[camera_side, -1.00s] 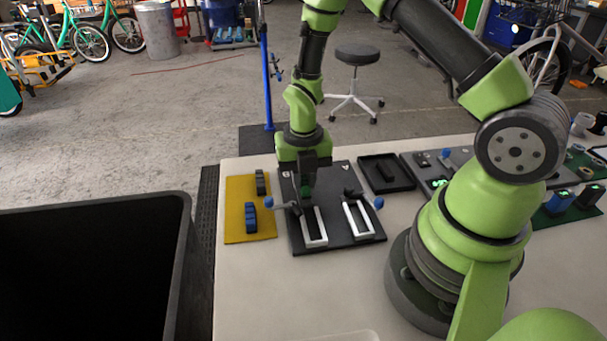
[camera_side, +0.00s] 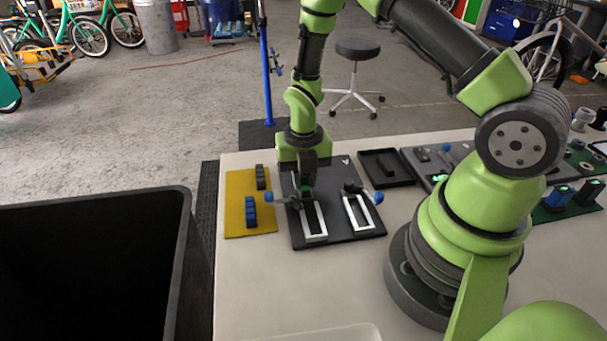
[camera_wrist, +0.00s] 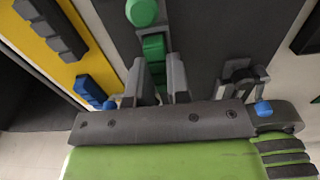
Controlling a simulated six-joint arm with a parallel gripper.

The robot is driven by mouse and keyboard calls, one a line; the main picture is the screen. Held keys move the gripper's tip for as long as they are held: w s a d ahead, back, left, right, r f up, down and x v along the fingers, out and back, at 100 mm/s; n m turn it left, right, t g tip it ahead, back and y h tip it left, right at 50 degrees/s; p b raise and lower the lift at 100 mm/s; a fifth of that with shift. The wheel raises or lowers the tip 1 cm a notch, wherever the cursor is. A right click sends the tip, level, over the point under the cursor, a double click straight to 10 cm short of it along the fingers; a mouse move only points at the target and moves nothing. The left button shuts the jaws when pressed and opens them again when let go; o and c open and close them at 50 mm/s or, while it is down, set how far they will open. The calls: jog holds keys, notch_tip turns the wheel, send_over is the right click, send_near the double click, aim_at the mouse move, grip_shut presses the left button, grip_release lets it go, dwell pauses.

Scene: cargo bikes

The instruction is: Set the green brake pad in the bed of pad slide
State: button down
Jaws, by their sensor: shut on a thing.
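The green brake pad (camera_wrist: 155,48) shows between the two fingers of my gripper (camera_wrist: 160,78) in the wrist view. My gripper is shut on it. In the side view my gripper (camera_side: 304,188) is low over the dark plate (camera_side: 340,236), at the back end of the left white-railed slide (camera_side: 314,222). The pad is mostly hidden there, and I cannot tell whether it touches the bed. A second white-railed slide (camera_side: 358,215) lies to the right. Each slide has a blue-knobbed lever beside it, the left knob (camera_side: 268,198) and the right knob (camera_side: 379,197).
A yellow mat (camera_side: 238,218) at the left holds a blue pad (camera_side: 251,211) and a dark pad (camera_side: 261,177). A black tray (camera_side: 386,182) lies behind right. A green round knob (camera_wrist: 142,12) is ahead of the fingers. A large black bin (camera_side: 185,245) stands beside the table.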

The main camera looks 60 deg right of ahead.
jog(key=c, duration=1)
grip_release()
notch_tip(320, 180, up, 16)
jog(key=a+m+t, duration=0.1)
jog(key=m, duration=0.4)
jog(key=s+a+r+m+t+y, duration=0.1)
jog(key=s+r+m, duration=0.5)
jog(key=m, duration=0.7)
jog(key=s+a+r+m+t+y, duration=0.1)
jog(key=s+a+r+m+t, duration=0.3)
jog(key=m, duration=0.9)
jog(key=s+r+t, duration=0.1)
jog(key=s+r, duration=0.2)
jog(key=s, duration=0.1)
jog(key=shift+s+a, duration=0.25)
